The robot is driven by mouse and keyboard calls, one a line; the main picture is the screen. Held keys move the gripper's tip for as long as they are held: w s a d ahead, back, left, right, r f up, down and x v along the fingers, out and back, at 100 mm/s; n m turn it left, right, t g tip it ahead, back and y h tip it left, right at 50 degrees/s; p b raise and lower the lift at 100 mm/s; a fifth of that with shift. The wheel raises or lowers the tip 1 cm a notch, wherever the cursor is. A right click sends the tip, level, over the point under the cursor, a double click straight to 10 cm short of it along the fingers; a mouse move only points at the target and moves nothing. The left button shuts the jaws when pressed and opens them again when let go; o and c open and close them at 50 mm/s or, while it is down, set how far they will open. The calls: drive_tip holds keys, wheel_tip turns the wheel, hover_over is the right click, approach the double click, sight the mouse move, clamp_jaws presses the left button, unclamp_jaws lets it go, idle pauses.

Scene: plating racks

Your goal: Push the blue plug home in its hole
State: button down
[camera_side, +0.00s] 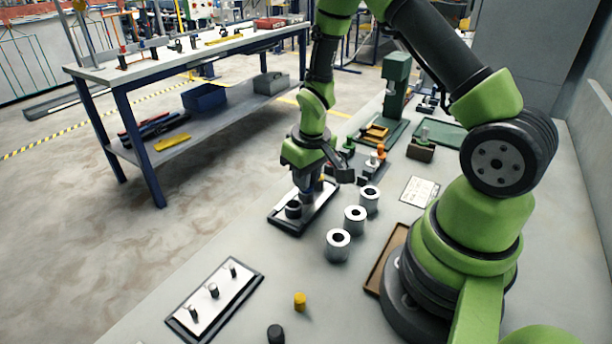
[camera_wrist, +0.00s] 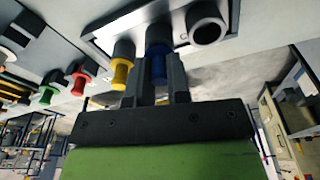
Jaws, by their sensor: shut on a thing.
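The blue plug (camera_wrist: 157,65) is between the two fingers of my gripper (camera_wrist: 159,82) in the wrist view. Its far end meets the dark round holder (camera_wrist: 158,32) in the middle of a white plate, lined up with it; how deep it sits I cannot tell. A yellow plug (camera_wrist: 121,72) is at the holder on one side. The holder on the other side (camera_wrist: 207,24) has an empty open hole. In the side view my gripper (camera_side: 306,196) points down over the black-edged plate (camera_side: 275,221) and mostly hides the blue plug.
Three silver hollow cylinders (camera_side: 354,219) stand right of the plate. A second plate with three pegs (camera_side: 213,292), a loose yellow piece (camera_side: 300,301) and a black piece (camera_side: 275,334) are nearer the camera. Red (camera_wrist: 79,82) and green (camera_wrist: 47,95) plugs stand beside the plate.

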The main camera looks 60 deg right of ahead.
drive_tip(key=shift+r, duration=1.05)
drive_tip(key=shift+f, duration=1.25)
idle(0.5)
drive_tip(key=c, duration=1)
unclamp_jaws()
wheel_tip(320, 180, up, 10)
drive_tip(key=s, duration=0.1)
drive_tip(key=shift+s+a, duration=0.15)
drive_tip(key=shift+a, duration=0.05)
drive_tip(key=shift+f, duration=0.1)
